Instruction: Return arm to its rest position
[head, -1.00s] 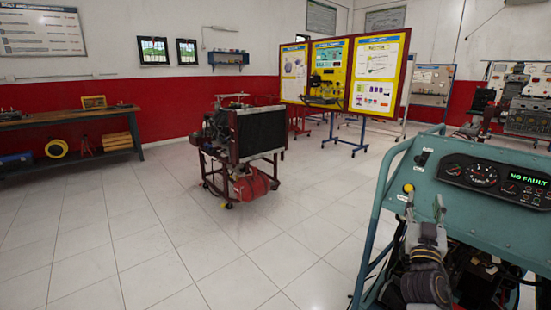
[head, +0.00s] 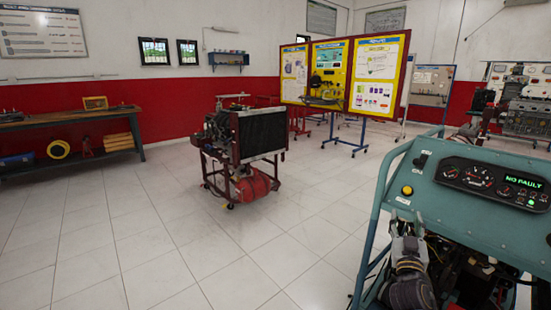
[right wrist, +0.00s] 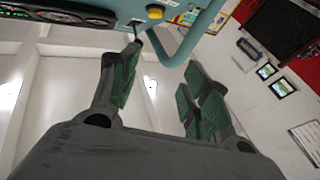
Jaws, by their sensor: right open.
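My right gripper (head: 408,222) is at the lower right of the head view, in front of the lower left part of a teal engine trainer panel (head: 490,213). Its fingers point up and are apart, with nothing between them. In the right wrist view the open gripper (right wrist: 160,75) shows green-padded fingers with an empty gap. The panel has a yellow button (head: 407,190) above the gripper, gauges, and a lit display (head: 522,183) reading NO FAULT. The yellow button also shows in the right wrist view (right wrist: 155,12), beyond the fingertips. My left gripper is not in view.
The trainer's teal tube frame (head: 372,215) stands just left of my right arm. A second engine stand (head: 262,135) with a radiator is mid-floor. A workbench (head: 70,120) is along the left wall. Tiled floor between is clear.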

